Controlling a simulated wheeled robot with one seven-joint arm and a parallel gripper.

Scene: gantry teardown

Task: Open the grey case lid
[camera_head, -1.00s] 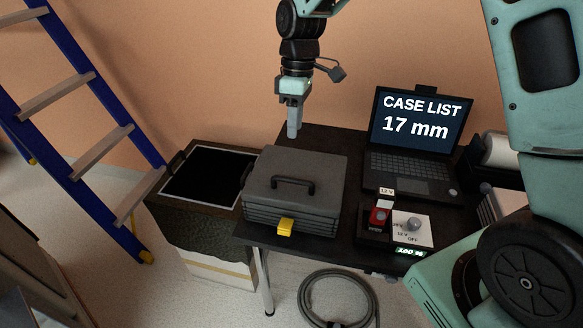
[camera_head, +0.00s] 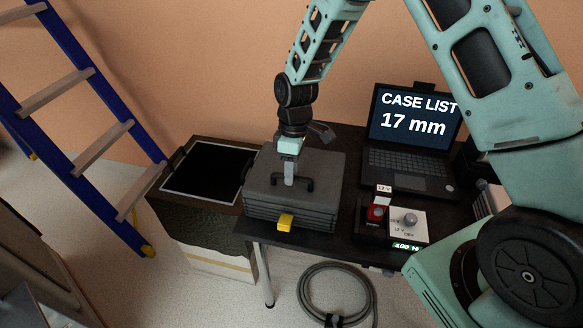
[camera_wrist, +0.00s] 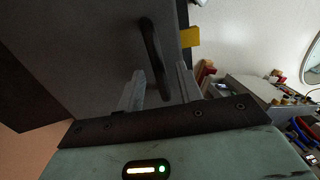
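The grey case (camera_head: 322,172) sits on the dark table with its lid down. A black handle (camera_head: 308,185) is on the lid, and a yellow latch (camera_head: 285,222) is on the front side. My gripper (camera_head: 289,183) points down over the lid at the handle and hides part of it. In the wrist view, the two fingers of my gripper (camera_wrist: 159,68) are apart, with the handle (camera_wrist: 152,45) running between them. Contact with the handle cannot be told. The lid (camera_wrist: 85,50) and the yellow latch (camera_wrist: 190,37) also show there.
A laptop (camera_head: 410,160) reading "CASE LIST 17 mm" stands right of the case. A switch box (camera_head: 408,222) with a red part stands in front of it. A dark-topped bin (camera_head: 205,172) is left, beside a blue ladder (camera_head: 82,115). A coiled hose (camera_head: 305,290) lies on the floor.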

